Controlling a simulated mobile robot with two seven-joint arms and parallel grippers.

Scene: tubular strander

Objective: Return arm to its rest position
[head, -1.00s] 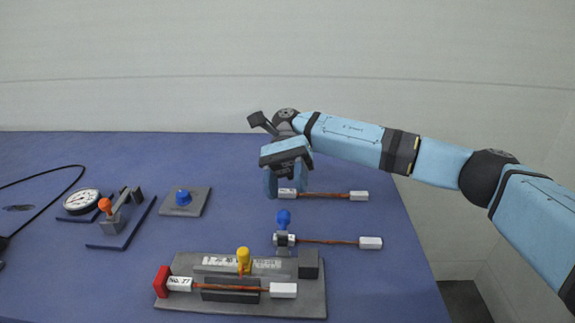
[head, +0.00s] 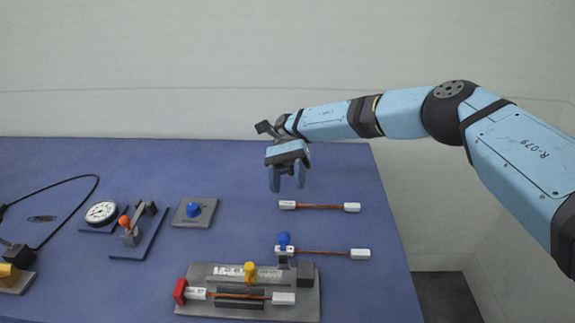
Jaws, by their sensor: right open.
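My right gripper (head: 287,179) hangs from the blue right arm above the far right part of the blue table, fingers pointing down. It is open, with nothing between its two fingers. Just in front and to the right of it in the picture, a wire sample (head: 325,207) with white end blocks lies on the table, apart from the fingers. A second wire sample (head: 330,252) lies nearer, its left end at a small blue-knobbed clamp (head: 284,240). My left gripper is not in view.
A grey fixture (head: 305,308) with a yellow knob, a red end and a third wire stands at the front. To the left are a blue button (head: 194,210), an orange-knobbed lever (head: 125,222) and a dial gauge (head: 101,212). The table's far middle (head: 150,165) is clear.

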